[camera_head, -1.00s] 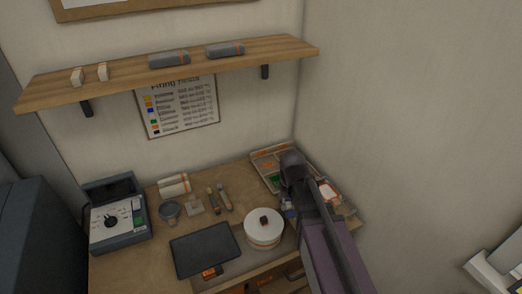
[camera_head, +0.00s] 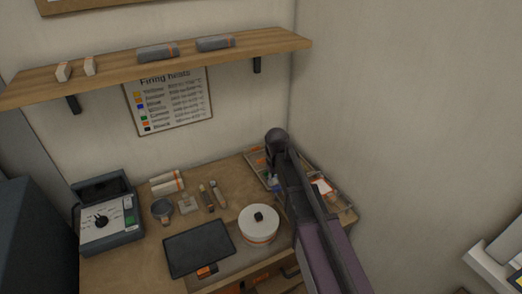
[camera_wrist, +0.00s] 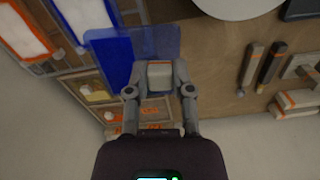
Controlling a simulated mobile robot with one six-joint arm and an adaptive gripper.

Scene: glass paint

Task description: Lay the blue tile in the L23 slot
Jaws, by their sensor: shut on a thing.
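My gripper (camera_wrist: 160,88) is shut on the blue tile (camera_wrist: 108,52), a translucent blue pane, in the wrist view. A pale grey block (camera_wrist: 160,75) sits between the fingers; I cannot tell whether it belongs to the tile. The tile is over the edge of a wooden compartment tray (camera_wrist: 75,85); I cannot tell whether they touch. In the head view the tray (camera_head: 257,158) stands at the back right of the bench, mostly hidden by my arm. The L23 slot cannot be made out; small orange labels show on the tray.
A white round pot (camera_head: 258,226), a dark flat plate (camera_head: 199,248) and several tools (camera_head: 213,196) are on the bench left of my arm. A wall stands close on the right.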

